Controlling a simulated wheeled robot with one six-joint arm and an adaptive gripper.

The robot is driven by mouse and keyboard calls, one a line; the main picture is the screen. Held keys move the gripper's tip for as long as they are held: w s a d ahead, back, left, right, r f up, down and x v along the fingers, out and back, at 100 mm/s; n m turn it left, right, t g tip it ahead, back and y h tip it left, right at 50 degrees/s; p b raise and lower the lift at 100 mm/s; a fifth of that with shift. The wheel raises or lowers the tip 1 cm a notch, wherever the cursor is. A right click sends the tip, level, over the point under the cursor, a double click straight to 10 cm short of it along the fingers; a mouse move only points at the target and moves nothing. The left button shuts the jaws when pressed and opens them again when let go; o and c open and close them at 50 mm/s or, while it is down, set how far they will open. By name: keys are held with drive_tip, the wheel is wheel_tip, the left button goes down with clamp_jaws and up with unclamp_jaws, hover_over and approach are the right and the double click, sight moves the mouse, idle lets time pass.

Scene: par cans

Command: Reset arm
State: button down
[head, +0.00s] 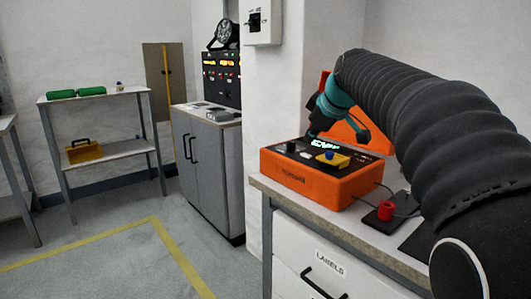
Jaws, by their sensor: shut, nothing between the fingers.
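My arm, in a dark ribbed sleeve, reaches in from the right in the head view and bends down over an orange case. Past its teal wrist section, my gripper (318,125) points down just above the back of the case's top panel. It looks shut, with nothing seen in it. The fingertips are small and dark, and I cannot tell whether they touch the panel. The orange case (310,180) stands on the counter, with its orange lid (345,133) raised behind, partly hidden by my arm. The panel has a lit green display (323,143), dark knobs and a yellow piece with a blue top (332,157).
A red cup-like part (386,210) sits on a dark plate on the counter (345,220), right of the case. A grey cabinet (208,170) carries a black rack (222,80). A shelf (98,95) holds green rolls and a yellow toolbox (84,152). The floor between is clear.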

drive_tip(key=s+f+m+g, duration=0.1)
drive_tip(key=s+f+m, duration=0.2)
drive_tip(key=s+f, duration=0.4)
drive_tip(key=s+f+m+h, duration=0.1)
drive_tip(key=s+f+m, duration=0.3)
drive_tip(key=s, duration=1.2)
drive_tip(key=s+f+m+g+h, duration=0.1)
drive_tip(key=s+f+m, duration=0.2)
drive_tip(key=s+f, duration=0.8)
drive_tip(key=shift+s+d+f+m+g, duration=0.15)
drive_tip(key=shift+s+f+m+g, duration=0.15)
drive_tip(key=shift+f, duration=0.35)
